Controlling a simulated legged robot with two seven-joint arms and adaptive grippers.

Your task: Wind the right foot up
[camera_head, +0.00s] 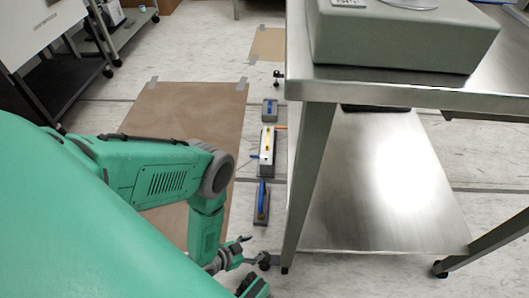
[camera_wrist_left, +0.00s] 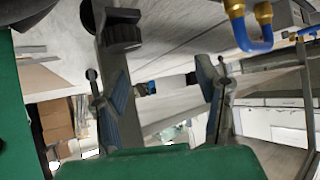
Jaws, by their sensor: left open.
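A steel table (camera_head: 385,185) stands at right in the head view. A dark round foot (camera_head: 265,260) shows low by its near left leg. A black round foot (camera_wrist_left: 122,35) on a grey leg is near the top of the left wrist view; I cannot tell for sure that both are the same foot. My left gripper (camera_head: 246,264) is low by the near left leg, beside the dark foot. In the left wrist view its fingers (camera_wrist_left: 157,82) are apart, with nothing between them. Another dark foot (camera_head: 438,268) is at the table's right leg. My right gripper is not in view.
A grey box (camera_head: 400,38) sits on the tabletop. A brown sheet (camera_head: 190,112) is taped down. Blue piping (camera_wrist_left: 250,35) shows at the wrist view's top.

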